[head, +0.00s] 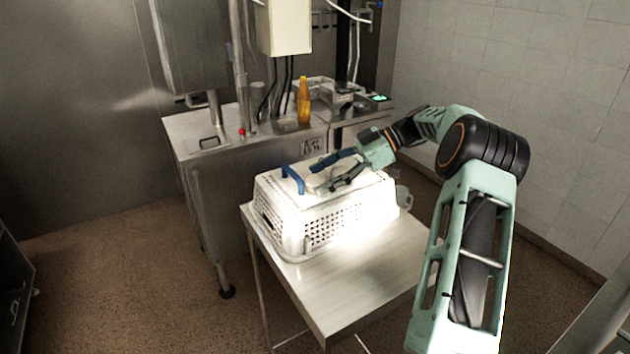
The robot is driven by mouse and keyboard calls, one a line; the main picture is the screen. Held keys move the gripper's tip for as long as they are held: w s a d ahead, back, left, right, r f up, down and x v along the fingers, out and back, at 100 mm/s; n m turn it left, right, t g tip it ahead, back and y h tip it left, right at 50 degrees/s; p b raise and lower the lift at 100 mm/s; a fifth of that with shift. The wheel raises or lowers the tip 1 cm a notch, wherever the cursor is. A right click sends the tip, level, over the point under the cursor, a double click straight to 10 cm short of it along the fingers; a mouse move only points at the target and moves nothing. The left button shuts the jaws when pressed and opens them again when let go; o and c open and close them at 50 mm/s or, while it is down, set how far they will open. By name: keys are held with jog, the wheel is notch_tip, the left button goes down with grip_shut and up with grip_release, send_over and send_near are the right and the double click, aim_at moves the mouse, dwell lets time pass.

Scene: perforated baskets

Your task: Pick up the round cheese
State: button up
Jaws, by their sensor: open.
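A white perforated basket (318,228) stands on the small metal table, with a blue handle (292,180) at its upper left. My gripper (322,178) reaches in from the right, low over the top of the basket. Its two fingers are spread apart. A pale, rounded shape shows between and below the fingers; it may be the round cheese, but it is too small and too bright to be sure. I cannot tell whether the fingers touch it.
The small table (345,275) is bare in front of the basket. A translucent cup-like object (404,197) is at the basket's right. Behind, a steel counter (215,150) carries an orange bottle (304,104) and a scale-like device (340,95).

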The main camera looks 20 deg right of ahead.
jog(key=shift+a+f, duration=0.15)
jog(key=shift+a, duration=0.05)
jog(key=shift+c, duration=0.6)
jog(key=c, duration=1.2)
